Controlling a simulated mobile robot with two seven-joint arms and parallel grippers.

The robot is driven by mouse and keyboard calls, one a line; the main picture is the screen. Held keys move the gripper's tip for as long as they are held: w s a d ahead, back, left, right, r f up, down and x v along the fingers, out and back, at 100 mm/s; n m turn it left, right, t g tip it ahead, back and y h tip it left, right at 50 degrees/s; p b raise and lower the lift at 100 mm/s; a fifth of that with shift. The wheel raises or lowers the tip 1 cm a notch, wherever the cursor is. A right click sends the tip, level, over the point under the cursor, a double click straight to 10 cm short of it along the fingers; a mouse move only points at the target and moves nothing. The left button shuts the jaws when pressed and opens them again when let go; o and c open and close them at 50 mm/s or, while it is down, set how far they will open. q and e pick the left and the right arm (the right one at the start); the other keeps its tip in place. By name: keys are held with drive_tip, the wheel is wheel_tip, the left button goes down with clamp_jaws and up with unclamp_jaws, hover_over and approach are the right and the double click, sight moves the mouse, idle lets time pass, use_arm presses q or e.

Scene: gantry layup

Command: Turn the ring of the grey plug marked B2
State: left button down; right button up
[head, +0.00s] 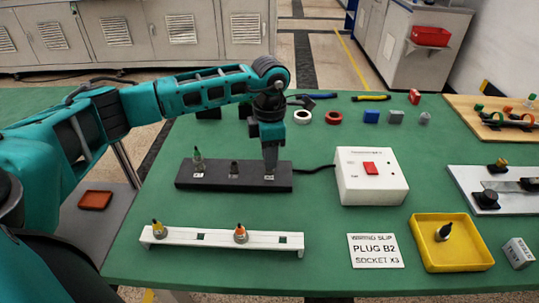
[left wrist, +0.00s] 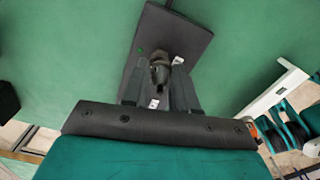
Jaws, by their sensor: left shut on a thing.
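My left gripper (head: 270,160) points straight down over the right end of the black socket strip (head: 215,184). It is shut on a grey plug (left wrist: 160,72), which stands at the strip between the two fingers in the left wrist view. The fingers and hand hide most of this plug in the head view, and I cannot read its mark. The printed slip (head: 375,250) reads plug B2, socket X3. My right gripper is not in view.
A white rack (head: 215,239) holds a yellow-tipped and an orange-tipped plug. A white box (head: 370,176) with a red switch stands right of the strip, joined by a black cable. A yellow tray (head: 425,257) holds a dark plug. Tools and small blocks lie behind.

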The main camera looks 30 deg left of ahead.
use_arm(q)
drive_tip(key=m, duration=0.2)
drive_tip(key=shift+m+b, duration=0.3)
drive_tip(key=shift+m, duration=0.1)
drive_tip(key=m, duration=0.2)
drive_tip(key=shift+m+b, duration=0.3)
drive_tip(key=shift+m, duration=0.4)
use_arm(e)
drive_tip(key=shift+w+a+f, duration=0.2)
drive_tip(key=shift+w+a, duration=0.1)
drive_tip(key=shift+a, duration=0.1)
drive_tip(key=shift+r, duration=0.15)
use_arm(q)
drive_tip(key=c, duration=0.9)
unclamp_jaws()
drive_tip(key=shift+o, duration=0.2)
drive_tip(key=shift+r, duration=0.1)
